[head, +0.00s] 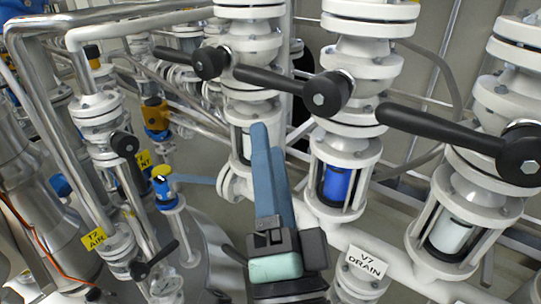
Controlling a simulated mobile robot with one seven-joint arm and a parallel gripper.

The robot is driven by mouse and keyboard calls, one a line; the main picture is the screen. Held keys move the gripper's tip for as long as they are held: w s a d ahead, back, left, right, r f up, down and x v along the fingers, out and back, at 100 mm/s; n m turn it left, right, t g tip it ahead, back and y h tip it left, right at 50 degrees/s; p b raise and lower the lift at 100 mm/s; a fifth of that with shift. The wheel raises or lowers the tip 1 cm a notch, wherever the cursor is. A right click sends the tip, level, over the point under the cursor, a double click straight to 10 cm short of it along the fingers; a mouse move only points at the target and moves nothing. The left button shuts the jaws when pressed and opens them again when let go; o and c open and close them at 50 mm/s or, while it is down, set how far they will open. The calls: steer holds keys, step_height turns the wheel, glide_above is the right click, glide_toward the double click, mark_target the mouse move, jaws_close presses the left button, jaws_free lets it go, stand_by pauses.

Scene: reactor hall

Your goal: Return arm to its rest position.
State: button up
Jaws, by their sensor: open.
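My gripper (268,142) is at the lower middle of the head view. Its two long blue-grey fingers point up and away from me and partly overlap in this view. I see nothing held between them. The fingers are in front of the white valve column at the middle left, and I cannot tell how far apart they are from it. My arm comes up from the bottom edge behind the dark gripper body. Most of the arm is out of view.
Three white valves carry black lever handles (290,80), (440,130), (190,58) close by on the right and middle. A blue-banded sight section (338,185) and a V7 DRAIN label (367,262) are right of the gripper. Pipes and a T2 AIR label (95,238) crowd the left.

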steer(key=s+r+n+t+h+p, duration=0.1)
steer(key=r+n, duration=0.5)
steer(key=r, duration=0.6)
steer(key=s+r+n+t+h+p, duration=0.1)
steer(key=r+n, duration=0.4)
steer(key=r, duration=0.8)
steer(key=shift+s+d+r+n+t+h, duration=0.15)
steer(key=shift+s+d+n+t+h, duration=0.2)
steer(key=shift+s+t+h, duration=0.7)
steer(key=shift+s+a+y+p, duration=0.1)
steer(key=shift+a+y+p, duration=0.05)
steer(key=shift+y+p, duration=0.15)
